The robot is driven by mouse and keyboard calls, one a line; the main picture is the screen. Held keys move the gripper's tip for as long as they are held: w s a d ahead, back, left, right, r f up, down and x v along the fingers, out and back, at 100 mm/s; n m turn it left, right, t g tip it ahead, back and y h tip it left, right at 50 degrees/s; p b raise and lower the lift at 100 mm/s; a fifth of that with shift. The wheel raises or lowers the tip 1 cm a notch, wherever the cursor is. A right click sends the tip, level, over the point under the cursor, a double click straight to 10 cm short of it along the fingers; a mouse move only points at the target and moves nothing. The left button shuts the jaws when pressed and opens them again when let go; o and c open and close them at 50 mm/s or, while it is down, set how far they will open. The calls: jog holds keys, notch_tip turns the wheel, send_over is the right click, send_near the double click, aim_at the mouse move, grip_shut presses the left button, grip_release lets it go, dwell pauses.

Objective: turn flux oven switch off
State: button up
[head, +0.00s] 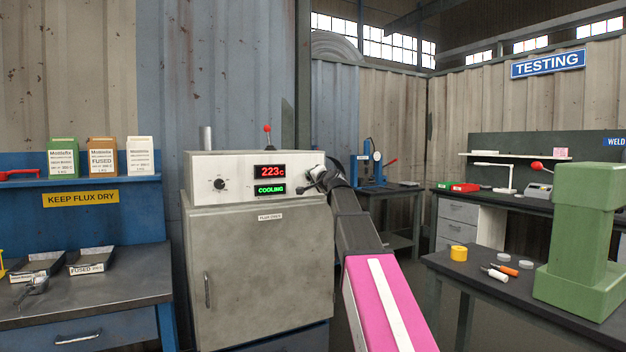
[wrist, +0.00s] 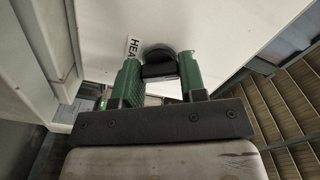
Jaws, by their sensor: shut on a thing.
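The flux oven (head: 262,262) is a grey cabinet with a closed door and a pale control panel on top. Its displays read 223 C (head: 270,171) in red and COOLING (head: 270,189) in green. My gripper (head: 314,178) is at the panel's right end, mostly hidden behind my wrist in the head view. In the wrist view my gripper's green jaws (wrist: 160,82) are shut on a black switch knob (wrist: 158,52) on the white panel. A label beside it shows only "HEA". The knob's exact setting cannot be read.
A left bench (head: 120,285) holds trays. A dark table (head: 500,275) with a green column stands at right.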

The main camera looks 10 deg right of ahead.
jog(key=o, duration=0.9)
jog(key=v, duration=1)
jog(key=shift+s+d, duration=0.1)
jog(key=shift+s, duration=0.3)
jog(key=s+a+f+n+g+h, duration=0.1)
jog(key=s+f+g, duration=0.15)
jog(key=f, duration=0.95)
jog(key=s+a+f+n+g, duration=0.2)
jog(key=f+g, duration=0.1)
jog(key=f, duration=0.9)
jog(key=s+a+f+n+g+h, duration=0.1)
jog(key=s+f+g, duration=0.15)
jog(key=f, duration=0.95)
jog(key=s+f+n+g+h, duration=0.1)
jog(key=s+f+g, duration=0.2)
jog(key=s+f, duration=0.3)
jog(key=s+f+n+g+h, duration=0.1)
jog(key=s+f+g, duration=0.2)
jog(key=s+f, duration=0.4)
jog(key=s+d+f+n+g+h, duration=0.1)
jog(key=s+f+n+g, duration=0.1)
jog(key=s+f, duration=0.5)
notch_tip(320, 180, down, 6)
jog(key=shift+s+r+g+h, duration=0.2)
jog(key=shift+g+h, duration=0.1)
jog(key=shift+g, duration=0.3)
